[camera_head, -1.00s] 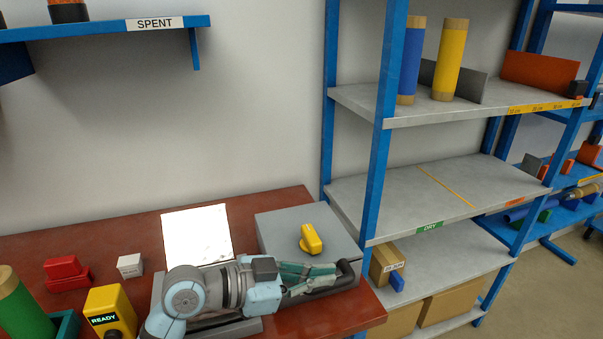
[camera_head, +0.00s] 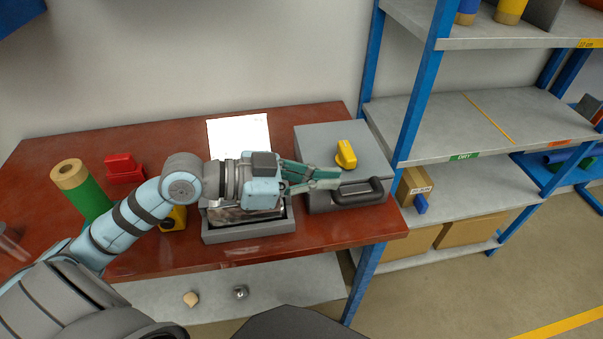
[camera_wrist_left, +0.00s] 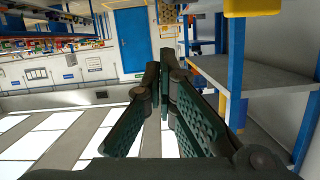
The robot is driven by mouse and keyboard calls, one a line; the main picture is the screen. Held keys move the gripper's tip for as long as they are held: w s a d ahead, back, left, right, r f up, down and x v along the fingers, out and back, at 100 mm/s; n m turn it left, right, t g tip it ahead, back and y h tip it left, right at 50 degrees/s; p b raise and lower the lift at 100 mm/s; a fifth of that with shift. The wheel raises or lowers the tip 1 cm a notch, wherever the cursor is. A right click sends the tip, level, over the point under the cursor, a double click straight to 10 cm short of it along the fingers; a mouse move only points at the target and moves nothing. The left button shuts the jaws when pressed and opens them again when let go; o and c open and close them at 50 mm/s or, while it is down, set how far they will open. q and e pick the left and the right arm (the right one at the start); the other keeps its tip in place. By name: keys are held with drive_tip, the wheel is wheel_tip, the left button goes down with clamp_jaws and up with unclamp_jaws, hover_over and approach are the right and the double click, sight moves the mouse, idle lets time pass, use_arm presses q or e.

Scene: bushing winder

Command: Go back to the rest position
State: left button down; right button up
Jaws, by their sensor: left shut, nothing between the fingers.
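My left arm comes in from the left in the head view and reaches across the red bench. My left gripper (camera_head: 328,177) is shut and empty, with its green fingers pointing right, in front of the grey box with the yellow knob. In the left wrist view the fingers of this gripper (camera_wrist_left: 165,85) come together with nothing between them. My right gripper is not in view.
The red bench (camera_head: 330,233) carries a grey tray (camera_head: 248,235), a grey box (camera_head: 313,145) with a yellow knob (camera_head: 346,154), a green roll (camera_head: 88,197) and a red block (camera_head: 122,167). A blue-framed shelf (camera_head: 470,130) stands right. Floor shows at lower right.

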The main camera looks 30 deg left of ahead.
use_arm(q)
drive_tip(key=p+v, duration=0.3)
drive_tip(key=v, duration=0.1)
drive_tip(key=shift+s+r, duration=0.1)
